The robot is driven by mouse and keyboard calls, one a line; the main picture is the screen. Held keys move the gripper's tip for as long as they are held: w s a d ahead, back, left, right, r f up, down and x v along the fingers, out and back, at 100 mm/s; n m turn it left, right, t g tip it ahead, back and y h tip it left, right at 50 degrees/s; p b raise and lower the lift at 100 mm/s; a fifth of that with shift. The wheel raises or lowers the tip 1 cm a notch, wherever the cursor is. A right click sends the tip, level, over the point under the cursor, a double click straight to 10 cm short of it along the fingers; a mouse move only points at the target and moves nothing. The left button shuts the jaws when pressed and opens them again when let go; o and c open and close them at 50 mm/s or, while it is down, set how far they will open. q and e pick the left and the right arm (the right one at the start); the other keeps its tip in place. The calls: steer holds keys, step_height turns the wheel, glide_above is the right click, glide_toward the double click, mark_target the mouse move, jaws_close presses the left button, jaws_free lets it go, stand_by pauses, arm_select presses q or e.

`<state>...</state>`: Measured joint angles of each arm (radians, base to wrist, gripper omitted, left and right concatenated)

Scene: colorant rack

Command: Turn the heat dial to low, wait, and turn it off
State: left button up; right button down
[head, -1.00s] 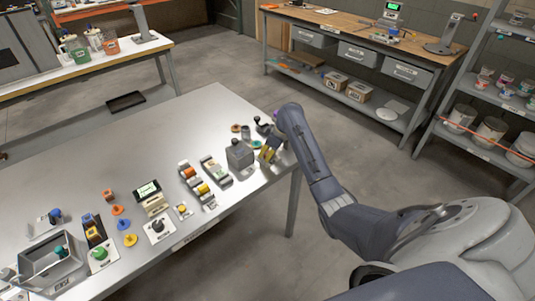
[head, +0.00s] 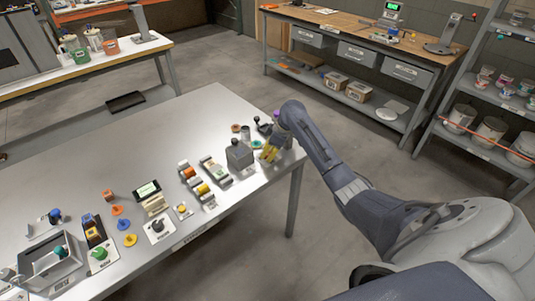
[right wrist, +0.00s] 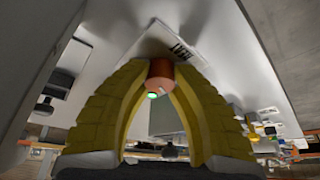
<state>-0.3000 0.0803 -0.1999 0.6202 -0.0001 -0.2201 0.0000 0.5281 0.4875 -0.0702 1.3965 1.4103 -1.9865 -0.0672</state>
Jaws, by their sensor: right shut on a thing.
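My right gripper (head: 268,156) is at the right end of the near table, low beside a grey box with a black knob on top (head: 239,153). In the right wrist view its yellow fingers (right wrist: 160,78) are closed in around an orange, round knob (right wrist: 160,71), which I take to be the heat dial. A small green spot shows at the knob's end. A white plate with a dark printed label (right wrist: 181,49) lies beside the knob. In the head view the fingers hide the knob, so its setting cannot be read. My left gripper is not in view.
A teal disc (head: 256,143) and a brown round piece (head: 236,128) lie close to my right gripper. Coloured blocks in racks (head: 215,171), a small display (head: 148,189) and other knobs (head: 158,225) stand to the left. The table's back middle is clear.

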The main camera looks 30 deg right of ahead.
steer(key=c, duration=1.1)
jaws_free()
steer(key=shift+o, duration=0.2)
steer(key=v, duration=1.2)
